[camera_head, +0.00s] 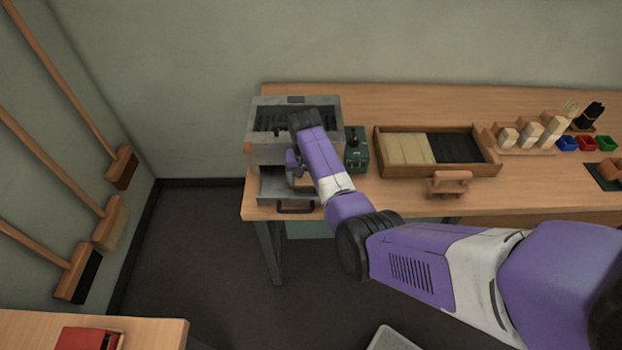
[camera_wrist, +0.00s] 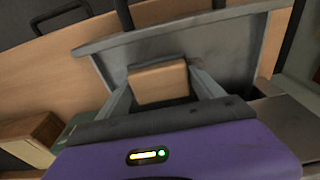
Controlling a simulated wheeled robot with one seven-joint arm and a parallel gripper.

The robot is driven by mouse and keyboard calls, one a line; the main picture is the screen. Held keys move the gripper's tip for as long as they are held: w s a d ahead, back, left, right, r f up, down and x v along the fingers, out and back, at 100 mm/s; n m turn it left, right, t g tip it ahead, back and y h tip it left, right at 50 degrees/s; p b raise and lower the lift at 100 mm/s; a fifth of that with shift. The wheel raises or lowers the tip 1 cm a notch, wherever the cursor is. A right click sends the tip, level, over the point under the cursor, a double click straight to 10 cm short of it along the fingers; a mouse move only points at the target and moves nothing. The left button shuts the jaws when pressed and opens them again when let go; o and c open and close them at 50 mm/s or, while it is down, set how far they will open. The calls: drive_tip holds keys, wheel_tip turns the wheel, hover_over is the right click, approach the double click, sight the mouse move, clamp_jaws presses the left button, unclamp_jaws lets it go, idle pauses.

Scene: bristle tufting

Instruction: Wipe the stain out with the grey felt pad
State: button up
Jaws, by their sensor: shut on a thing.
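My gripper (camera_wrist: 160,88) is shut on a small block with a wooden face and a dark grey edge, seemingly the felt pad (camera_wrist: 158,82). In the wrist view the block sits between the two grey fingers, in front of a grey metal tray surface (camera_wrist: 235,50). In the head view my gripper (camera_head: 293,165) is at the open drawer (camera_head: 272,188) of the grey machine (camera_head: 262,152), and my arm hides the pad. I cannot make out the stain in either view. Whether the pad touches the tray is unclear.
A dark green switch box (camera_head: 356,155) stands close to the machine's right side. Further right are a wooden tray (camera_head: 440,169) of pale and black bristles, a small wooden stand (camera_head: 448,184) and several brushes and coloured cups. The drawer's black handle (camera_head: 296,209) juts over the bench front.

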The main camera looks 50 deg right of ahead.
sight(295, 179)
drive_tip(key=shift+w+a+b, duration=0.35)
drive_tip(key=shift+w+a, duration=0.75)
drive_tip(key=shift+w, duration=0.25)
drive_tip(key=shift+w+a+b, duration=0.45)
drive_tip(key=shift+w+a, duration=0.05)
drive_tip(key=shift+w, duration=0.2)
drive_tip(key=shift+w+a+b, duration=0.4)
drive_tip(key=shift+w+a, duration=0.1)
drive_tip(key=shift+w, duration=0.15)
wheel_tip(295, 179, up, 6)
drive_tip(key=p, duration=0.5)
drive_tip(key=shift+p, duration=0.3)
drive_tip(key=shift+r, duration=0.1)
wheel_tip(295, 179, up, 3)
drive_tip(key=shift+f, duration=0.1)
